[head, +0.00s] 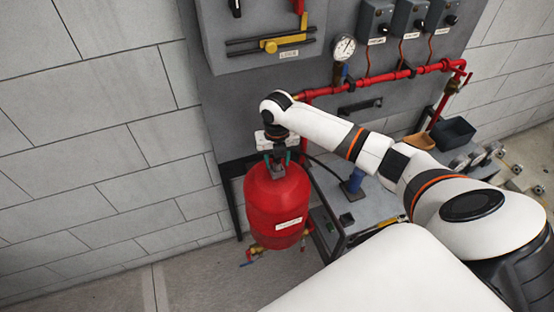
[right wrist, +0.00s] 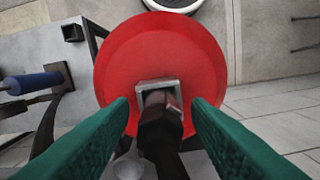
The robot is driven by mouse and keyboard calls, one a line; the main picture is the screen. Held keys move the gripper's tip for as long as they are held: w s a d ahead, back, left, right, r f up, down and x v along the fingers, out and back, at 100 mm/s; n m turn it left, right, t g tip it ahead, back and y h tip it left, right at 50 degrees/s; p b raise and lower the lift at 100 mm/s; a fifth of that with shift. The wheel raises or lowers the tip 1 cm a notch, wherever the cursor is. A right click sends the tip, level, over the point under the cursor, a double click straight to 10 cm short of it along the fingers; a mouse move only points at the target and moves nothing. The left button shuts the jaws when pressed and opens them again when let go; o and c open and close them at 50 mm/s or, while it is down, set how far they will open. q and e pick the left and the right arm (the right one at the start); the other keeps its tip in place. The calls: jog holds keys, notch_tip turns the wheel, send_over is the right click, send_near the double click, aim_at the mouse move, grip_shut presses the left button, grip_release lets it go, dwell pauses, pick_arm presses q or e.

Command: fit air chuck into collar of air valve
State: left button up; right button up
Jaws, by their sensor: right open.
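The red tank (head: 277,204) stands upright below my right gripper. On its top is a square grey collar (head: 276,172), which also shows in the right wrist view (right wrist: 144,88). A dark faceted piece (right wrist: 160,118), which looks like the air chuck, lies at the collar's near edge in that view; I cannot tell whether it is seated inside. My right gripper (head: 278,156) is open, pointing down, with its green fingers either side of this piece and visible gaps between. The valve inside the collar is hidden. My left gripper is out of view.
A grey bench (head: 372,208) with a blue-handled tool (head: 354,180) stands right of the tank. A black hose (head: 328,168) runs between them. The grey back panel carries a red pipe (head: 385,78), a gauge (head: 344,47) and switch boxes (head: 410,18). Floor left of the tank is clear.

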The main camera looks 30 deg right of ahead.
notch_tip(320, 180, up, 11)
jog(key=b, duration=0.4)
jog(key=shift+f, duration=0.15)
jog(key=shift+r, duration=0.6)
